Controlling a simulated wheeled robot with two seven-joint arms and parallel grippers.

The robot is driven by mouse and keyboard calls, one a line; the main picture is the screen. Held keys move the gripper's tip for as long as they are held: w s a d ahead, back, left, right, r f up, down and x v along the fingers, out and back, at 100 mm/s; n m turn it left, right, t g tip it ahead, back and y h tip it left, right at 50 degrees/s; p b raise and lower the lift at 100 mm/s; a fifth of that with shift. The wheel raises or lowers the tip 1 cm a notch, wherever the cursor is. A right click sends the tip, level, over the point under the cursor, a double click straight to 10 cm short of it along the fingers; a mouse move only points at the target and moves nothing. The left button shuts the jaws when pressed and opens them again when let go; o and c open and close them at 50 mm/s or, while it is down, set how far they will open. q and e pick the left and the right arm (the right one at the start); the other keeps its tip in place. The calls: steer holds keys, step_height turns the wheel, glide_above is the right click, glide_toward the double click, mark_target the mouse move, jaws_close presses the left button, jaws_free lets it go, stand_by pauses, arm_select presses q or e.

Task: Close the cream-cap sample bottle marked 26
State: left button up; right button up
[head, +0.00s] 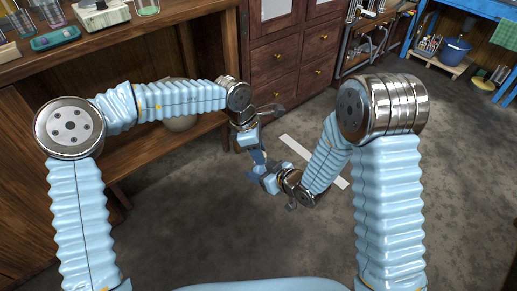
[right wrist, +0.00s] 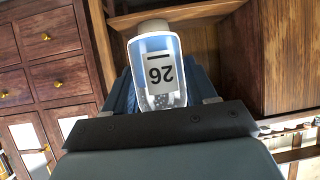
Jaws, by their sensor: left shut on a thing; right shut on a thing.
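The clear sample bottle (right wrist: 159,96) with the white label 26 fills the middle of the right wrist view, which is upside down, so the bottle stands about upright. My right gripper (head: 266,180) is shut around it, well above the floor. My left gripper (head: 256,158) comes down from above, close to the right one, and is shut. What it holds is too small to make out in the head view; its place over the bottle fits the cream cap. The bottle's mouth and the cap are hidden behind my dark gripper body in the right wrist view.
A wooden bench stands at left with a teal tray (head: 56,38) and a scale (head: 101,14) on top. A cream pot (head: 180,122) is on its lower shelf, partly behind my left arm. A drawer cabinet (head: 290,62) stands behind my grippers. The floor at right is mostly clear.

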arm_select(q)
steer(key=shift+f, duration=0.1)
steer(key=m, duration=0.3)
steer(key=m+g, duration=0.1)
steer(key=m, duration=0.2)
steer(key=shift+w+d+g+y, duration=0.15)
steer(key=shift+g+y, duration=0.15)
steer(key=m, duration=0.3)
steer(key=shift+d+g+y, duration=0.1)
steer(key=shift+g+y, duration=0.3)
steer(key=m+y, duration=0.1)
steer(key=m, duration=0.5)
steer(key=shift+d+g, duration=0.1)
steer(key=shift+g, duration=0.2)
steer(key=m+y, duration=0.1)
steer(key=m, duration=0.2)
steer(key=m+y, duration=0.1)
steer(key=m, duration=0.5)
steer(key=m+t+y, duration=0.1)
steer(key=m, duration=0.1)
steer(key=shift+d+f+m+y, duration=0.1)
steer(key=shift+f+m+y, duration=0.05)
steer(key=shift+m+y, duration=0.2)
steer(key=shift+m+t, duration=0.4)
steer(key=shift+m, duration=0.85)
